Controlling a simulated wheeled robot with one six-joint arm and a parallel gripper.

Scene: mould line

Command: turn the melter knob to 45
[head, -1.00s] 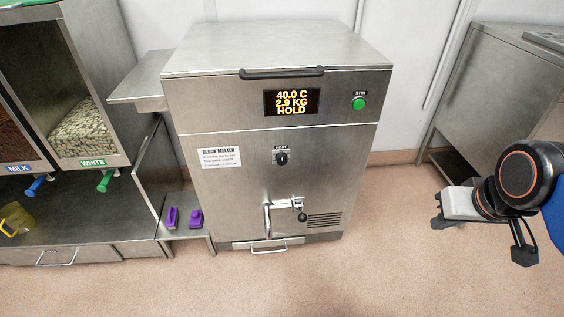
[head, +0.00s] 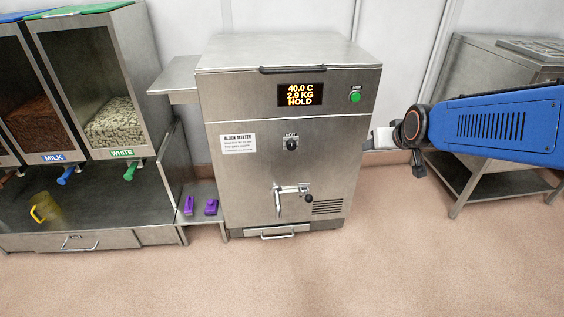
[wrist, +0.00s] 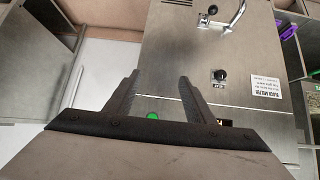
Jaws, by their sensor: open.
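The block melter (head: 250,180) is a steel cabinet in the middle of the head view. Its black heat knob (head: 291,145) sits on the front face below the display. The display (head: 299,95) reads 40.0 C, 2.9 KG, HOLD. The knob also shows in the wrist view (wrist: 219,75), beyond and to the right of the fingertips. My gripper (wrist: 159,80) is open and empty, its two dark fingers apart. In the head view my gripper (head: 372,139) is at the melter's right side, right of the knob and apart from it. The knob's pointer is too small to read.
A green stir button (head: 355,97) is at the melter's upper right. A tap (head: 290,190) sticks out below the knob. Purple items (head: 211,207) lie on a low shelf to the left. A steel table (head: 480,150) stands at the right. The floor in front is clear.

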